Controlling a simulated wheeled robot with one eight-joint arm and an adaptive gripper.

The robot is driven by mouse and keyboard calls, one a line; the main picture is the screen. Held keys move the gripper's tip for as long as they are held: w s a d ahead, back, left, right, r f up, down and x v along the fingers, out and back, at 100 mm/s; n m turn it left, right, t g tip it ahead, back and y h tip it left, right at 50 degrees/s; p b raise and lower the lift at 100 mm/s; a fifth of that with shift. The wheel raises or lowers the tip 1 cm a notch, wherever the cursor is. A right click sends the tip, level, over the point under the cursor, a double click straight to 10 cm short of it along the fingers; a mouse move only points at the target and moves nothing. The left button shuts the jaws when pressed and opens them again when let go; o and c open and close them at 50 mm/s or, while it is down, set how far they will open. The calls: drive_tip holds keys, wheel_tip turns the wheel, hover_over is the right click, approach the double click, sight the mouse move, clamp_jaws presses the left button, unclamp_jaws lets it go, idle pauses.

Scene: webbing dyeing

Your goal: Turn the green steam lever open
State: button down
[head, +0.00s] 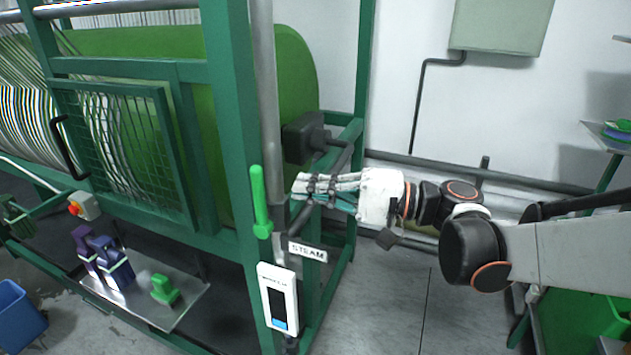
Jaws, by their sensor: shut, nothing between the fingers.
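The green steam lever (260,203) stands upright on the pipe at the front corner post of the dyeing machine. A white label reading STEAM (307,252) sits just below and to the right of it. My gripper (300,187) is to the right of the lever, fingers pointing left towards it. The fingers are shut and empty, with a gap between the fingertips and the lever in the picture. How far the tips are from the lever in depth is hard to tell.
A white gauge box (278,298) hangs below the lever. The green machine frame (232,120) and a grey vertical pipe (266,90) stand close by. Floor at lower right of the frame (390,310) is clear.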

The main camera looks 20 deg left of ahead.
drive_tip(key=w+d, duration=0.1)
drive_tip(key=d, duration=0.6)
drive_tip(key=s+d+f+m+t+h+b, duration=0.25)
drive_tip(key=s+d+f+t+h, duration=0.25)
drive_tip(key=d+f+h, duration=0.6)
drive_tip(key=s+d+f+t+h+b, duration=0.2)
drive_tip(key=s+d+f+h, duration=0.1)
drive_tip(key=d, duration=0.6)
drive_tip(key=s+d+f+n+t+h+b, duration=0.1)
drive_tip(key=s+d+f+t+h, duration=0.1)
drive_tip(key=d, duration=0.7)
wheel_tip(320, 180, down, 4)
drive_tip(key=shift+s+r+h+b, duration=0.15)
drive_tip(key=shift+s+h+b, duration=0.2)
drive_tip(key=shift+s+h, duration=0.65)
drive_tip(key=shift+w+d, duration=0.1)
drive_tip(key=shift+w, duration=0.1)
